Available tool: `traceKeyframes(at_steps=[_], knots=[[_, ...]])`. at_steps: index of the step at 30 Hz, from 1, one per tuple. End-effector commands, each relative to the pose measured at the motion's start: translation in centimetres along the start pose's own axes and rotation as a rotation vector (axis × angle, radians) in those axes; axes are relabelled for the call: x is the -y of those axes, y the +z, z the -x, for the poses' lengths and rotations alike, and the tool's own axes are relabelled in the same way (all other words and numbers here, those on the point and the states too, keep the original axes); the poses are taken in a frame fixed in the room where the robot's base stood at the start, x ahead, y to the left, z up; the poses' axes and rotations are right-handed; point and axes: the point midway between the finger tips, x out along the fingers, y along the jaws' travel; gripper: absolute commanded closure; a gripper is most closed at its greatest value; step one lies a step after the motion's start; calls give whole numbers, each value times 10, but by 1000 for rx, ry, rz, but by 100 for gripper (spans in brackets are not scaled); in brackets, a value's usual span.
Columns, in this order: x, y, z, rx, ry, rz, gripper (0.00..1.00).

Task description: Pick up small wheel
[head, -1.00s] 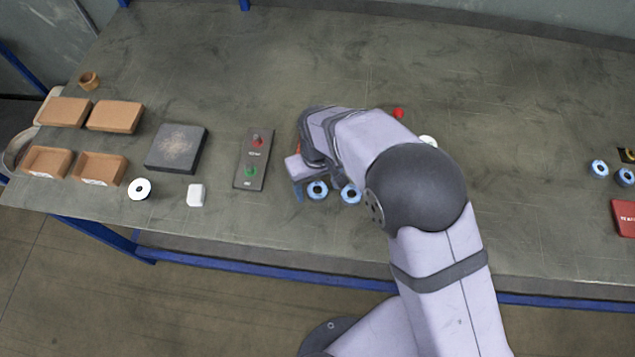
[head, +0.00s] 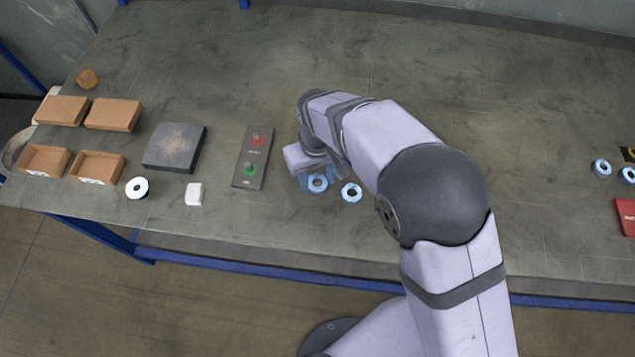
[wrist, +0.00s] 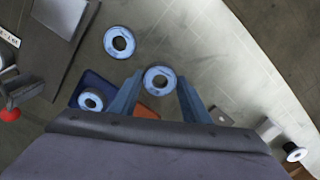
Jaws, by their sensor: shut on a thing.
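A small wheel (wrist: 159,69), a pale blue ring with a dark hole, sits between the two fingertips of my gripper (wrist: 159,77) in the wrist view. My gripper is shut on it. In the head view the held wheel (head: 317,191) shows at the fingertips of my gripper (head: 313,179); its height above the table is hard to judge. A similar wheel (wrist: 109,47) lies free beside it in the wrist view; in the head view this wheel (head: 344,195) is just to the right. Another wheel (wrist: 91,93) lies on a dark blue piece, hidden behind my arm in the head view.
A panel with red and green buttons (head: 242,178) stands just left of my gripper. Further left are a white block (head: 194,194), a black-and-white disc (head: 130,188), a dark slab (head: 172,150) and brown boxes (head: 115,113). Two blue wheels (head: 594,169) lie far right.

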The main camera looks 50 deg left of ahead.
Motion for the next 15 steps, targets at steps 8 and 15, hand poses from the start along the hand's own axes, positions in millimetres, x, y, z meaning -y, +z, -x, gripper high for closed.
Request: traceKeyframes(at_steps=[8, 15], knots=[[0, -1, 45, -6, 0, 0, 81], [0, -1, 65, -3, 0, 0, 81]])
